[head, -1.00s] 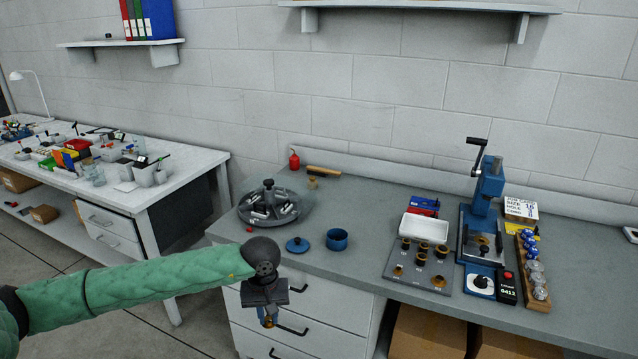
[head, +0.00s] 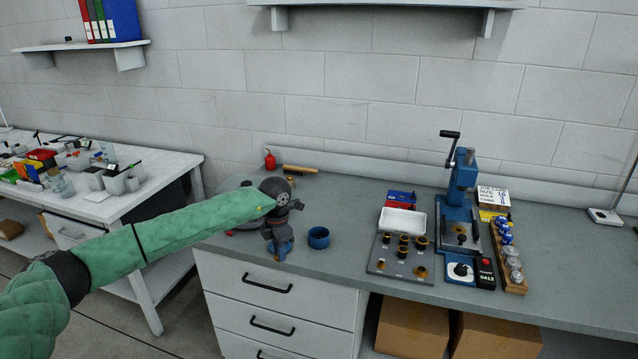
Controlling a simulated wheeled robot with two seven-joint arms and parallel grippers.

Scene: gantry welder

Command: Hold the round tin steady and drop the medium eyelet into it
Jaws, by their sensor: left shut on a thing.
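The round tin (head: 318,238) is blue, open at the top and upright on the grey bench, near its front edge. My left gripper (head: 280,254) points down just left of the tin, apart from it in the picture. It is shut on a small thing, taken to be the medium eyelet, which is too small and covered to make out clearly. The tin's blue lid, seen earlier left of the tin, is now mostly or wholly hidden behind the gripper. My right gripper is not in view.
A grey board with brass and black pieces (head: 380,264), a white tray (head: 402,222) and a blue hand press (head: 460,200) stand to the right. A grey carousel (head: 232,186) is largely behind my left arm. Bench between tin and board is clear.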

